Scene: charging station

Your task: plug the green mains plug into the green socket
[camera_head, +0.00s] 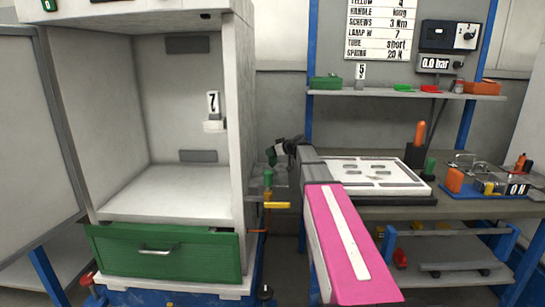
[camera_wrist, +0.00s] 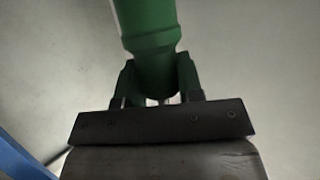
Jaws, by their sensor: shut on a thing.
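The green mains plug (camera_wrist: 148,40) fills the top middle of the wrist view as a green cylinder with a stepped collar. My gripper (camera_wrist: 157,78) is shut on it, with one finger on each side of its narrower end. In the head view my gripper (camera_head: 281,151) is small and dark, in front of the wall between the white cabinet and the workbench. A bit of green, seemingly the plug (camera_head: 271,157), shows at its left end. I cannot make out the green socket in either view.
The open white cabinet (camera_head: 236,150) with a green drawer (camera_head: 165,252) stands left. A green-topped fitting with a yellow lever (camera_head: 277,205) is just below my gripper. The workbench (camera_head: 450,210) at right holds a white panel (camera_head: 372,177) and an orange-and-blue device (camera_head: 488,187).

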